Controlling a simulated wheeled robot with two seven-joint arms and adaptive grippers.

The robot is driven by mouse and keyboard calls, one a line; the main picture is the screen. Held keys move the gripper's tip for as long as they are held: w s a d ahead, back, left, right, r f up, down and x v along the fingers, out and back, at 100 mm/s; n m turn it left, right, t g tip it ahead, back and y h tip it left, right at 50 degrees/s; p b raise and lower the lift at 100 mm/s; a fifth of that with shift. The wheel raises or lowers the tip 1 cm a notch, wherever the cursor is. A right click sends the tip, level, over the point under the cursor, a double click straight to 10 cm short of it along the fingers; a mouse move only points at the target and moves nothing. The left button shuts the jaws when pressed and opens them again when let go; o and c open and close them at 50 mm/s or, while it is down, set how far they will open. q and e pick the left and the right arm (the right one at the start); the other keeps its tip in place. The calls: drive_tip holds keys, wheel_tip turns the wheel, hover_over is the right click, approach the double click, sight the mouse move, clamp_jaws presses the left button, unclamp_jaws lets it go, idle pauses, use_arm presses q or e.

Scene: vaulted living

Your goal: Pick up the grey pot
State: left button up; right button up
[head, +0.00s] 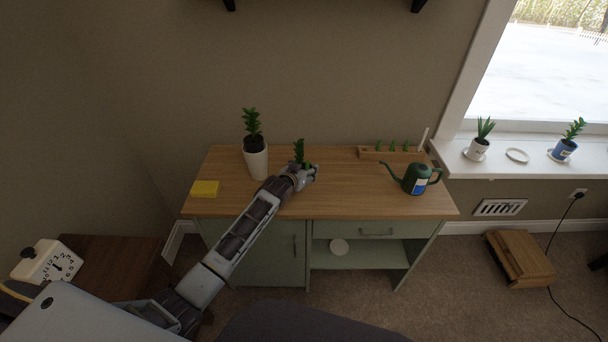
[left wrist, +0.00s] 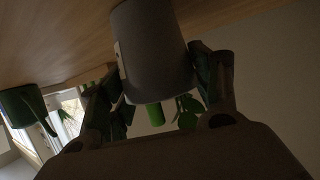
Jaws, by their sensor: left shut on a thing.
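The grey pot (left wrist: 152,45) shows large in the left wrist view, upside down there, between the two fingers of my left gripper (left wrist: 162,78). The fingers are shut on its sides. In the head view my left gripper (head: 303,174) is over the wooden desk top (head: 350,195), and it hides most of the pot. The pot's green plant (head: 299,150) rises behind the gripper. Whether the pot touches the desk or hangs just above it I cannot tell. My right gripper is not in view.
A tall white pot with a plant (head: 256,160) stands left of the gripper, and a yellow block (head: 205,188) lies at the desk's left. A green watering can (head: 415,180) and a wooden rack (head: 390,155) are to the right. Desk space between is clear.

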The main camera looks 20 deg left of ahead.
sight(304, 167)
use_arm(q)
drive_tip(key=shift+r, duration=0.15)
drive_tip(key=shift+r, duration=4.95)
drive_tip(key=shift+r+p, duration=0.2)
drive_tip(key=shift+p, duration=0.2)
drive_tip(key=shift+w+a+r, duration=0.1)
drive_tip(key=shift+r, duration=0.3)
